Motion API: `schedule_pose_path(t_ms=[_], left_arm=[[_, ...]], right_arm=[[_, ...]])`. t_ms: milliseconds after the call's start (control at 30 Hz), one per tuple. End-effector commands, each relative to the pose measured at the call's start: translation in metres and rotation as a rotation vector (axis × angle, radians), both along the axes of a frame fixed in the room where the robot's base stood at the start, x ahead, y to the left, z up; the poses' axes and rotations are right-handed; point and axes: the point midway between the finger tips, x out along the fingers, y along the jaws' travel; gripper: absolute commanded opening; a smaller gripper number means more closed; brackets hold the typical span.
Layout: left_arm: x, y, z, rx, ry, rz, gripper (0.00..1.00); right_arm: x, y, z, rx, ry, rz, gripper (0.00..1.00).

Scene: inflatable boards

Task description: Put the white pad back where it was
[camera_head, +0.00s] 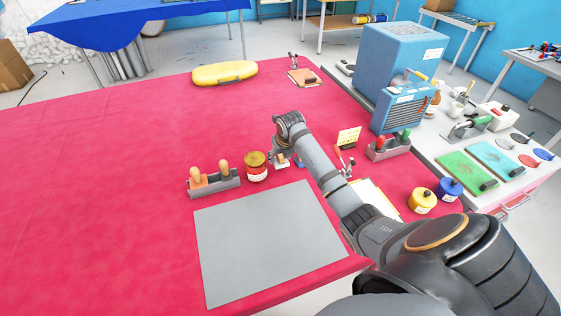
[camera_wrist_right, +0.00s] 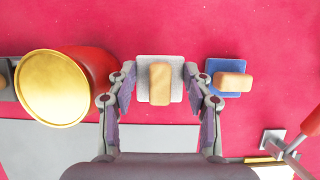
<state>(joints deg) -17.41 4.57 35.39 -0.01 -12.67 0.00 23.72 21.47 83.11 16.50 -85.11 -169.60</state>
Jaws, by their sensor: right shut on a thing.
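The white pad (camera_wrist_right: 145,88), a pale block with a wooden grip on top, is between the fingers of my right gripper (camera_wrist_right: 160,74) in the right wrist view. The gripper is shut on it. In the head view, my right gripper (camera_head: 282,155) is low over the red table, right of the red jar, and its arm partly hides the pad. I cannot tell whether the pad touches the table. A blue pad (camera_wrist_right: 214,68) with a similar wooden grip lies just to its right in the wrist view. My left gripper is not in view.
A red jar with a gold lid (camera_head: 256,167) stands close on the left, beside a grey holder (camera_head: 229,182) with wooden-handled tools. A grey mat (camera_head: 265,245) lies in front. A yellow case (camera_head: 224,73) is farther back. The red table's left side (camera_head: 90,180) is clear.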

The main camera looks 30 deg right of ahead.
Motion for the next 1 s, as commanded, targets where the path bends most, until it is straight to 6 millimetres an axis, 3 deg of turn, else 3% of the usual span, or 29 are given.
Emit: schedule_pose_path(t_ms=[167,500,533,567,867,1000], left_arm=[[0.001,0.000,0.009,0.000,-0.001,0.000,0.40],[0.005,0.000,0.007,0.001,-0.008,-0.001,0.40],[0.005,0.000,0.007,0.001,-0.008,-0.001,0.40],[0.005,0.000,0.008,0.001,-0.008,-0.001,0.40],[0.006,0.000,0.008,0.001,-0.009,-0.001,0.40],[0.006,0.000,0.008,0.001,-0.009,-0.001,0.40]], right_arm=[[-0.002,0.001,-0.023,0.001,0.006,0.000,0.17],[-0.002,0.001,-0.028,0.002,0.005,-0.001,0.17],[-0.002,0.001,-0.028,0.001,0.004,-0.001,0.54],[-0.002,0.000,-0.028,0.001,0.004,-0.001,0.58],[-0.002,0.000,-0.027,0.001,0.004,-0.001,0.60],[-0.005,0.001,-0.015,0.000,0.002,0.000,0.60]])
